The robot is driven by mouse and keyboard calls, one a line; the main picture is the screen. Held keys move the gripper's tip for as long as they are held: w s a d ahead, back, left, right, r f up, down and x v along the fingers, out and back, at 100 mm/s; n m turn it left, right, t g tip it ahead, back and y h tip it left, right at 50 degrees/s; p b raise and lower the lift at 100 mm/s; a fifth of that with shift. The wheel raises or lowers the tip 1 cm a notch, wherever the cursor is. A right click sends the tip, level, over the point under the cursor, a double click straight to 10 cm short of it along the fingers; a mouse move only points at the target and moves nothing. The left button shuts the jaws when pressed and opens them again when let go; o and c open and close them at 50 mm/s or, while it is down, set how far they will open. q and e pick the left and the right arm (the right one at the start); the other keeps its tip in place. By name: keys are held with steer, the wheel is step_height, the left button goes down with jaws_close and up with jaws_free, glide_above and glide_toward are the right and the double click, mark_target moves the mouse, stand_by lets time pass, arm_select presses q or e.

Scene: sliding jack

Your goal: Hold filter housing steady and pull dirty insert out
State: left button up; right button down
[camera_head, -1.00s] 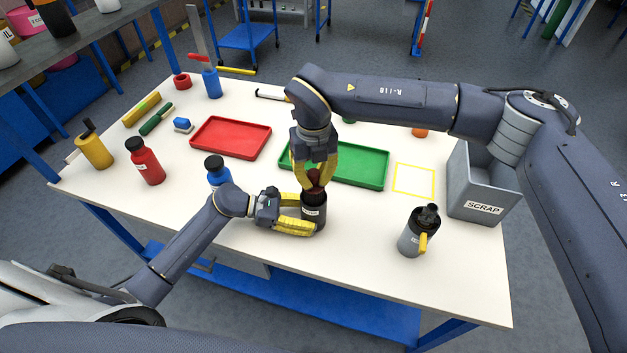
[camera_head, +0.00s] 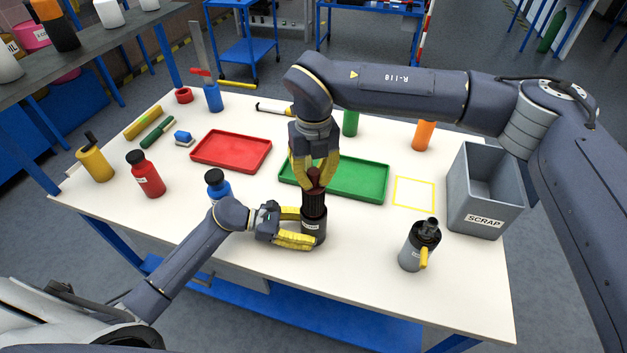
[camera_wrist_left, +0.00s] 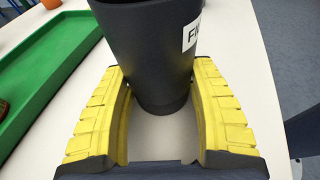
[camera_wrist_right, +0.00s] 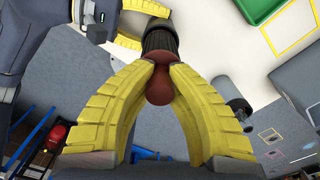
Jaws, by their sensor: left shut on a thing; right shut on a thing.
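The filter housing (camera_head: 313,232) is a dark cylinder with a white label, upright on the white table. My left gripper (camera_head: 300,229) is shut around its sides low down; the left wrist view also shows the housing (camera_wrist_left: 150,60) between the yellow fingers. The dirty insert (camera_head: 314,199) is a dark ribbed cylinder with a reddish-brown knob, standing partly out of the housing's top. My right gripper (camera_head: 315,177) comes from above and is shut on the knob, which shows in the right wrist view (camera_wrist_right: 160,88). The insert's lower end is hidden in the housing.
A green tray (camera_head: 365,180) lies just behind the housing, a red tray (camera_head: 231,150) left of it. A grey SCRAP bin (camera_head: 484,222) stands at right, beside a yellow outlined square (camera_head: 414,194). A blue bottle (camera_head: 218,187) and a grey canister (camera_head: 419,246) stand nearby.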

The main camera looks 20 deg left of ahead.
steer(key=shift+r, duration=1.1)
arm_select(q)
steer(key=o, duration=1.1)
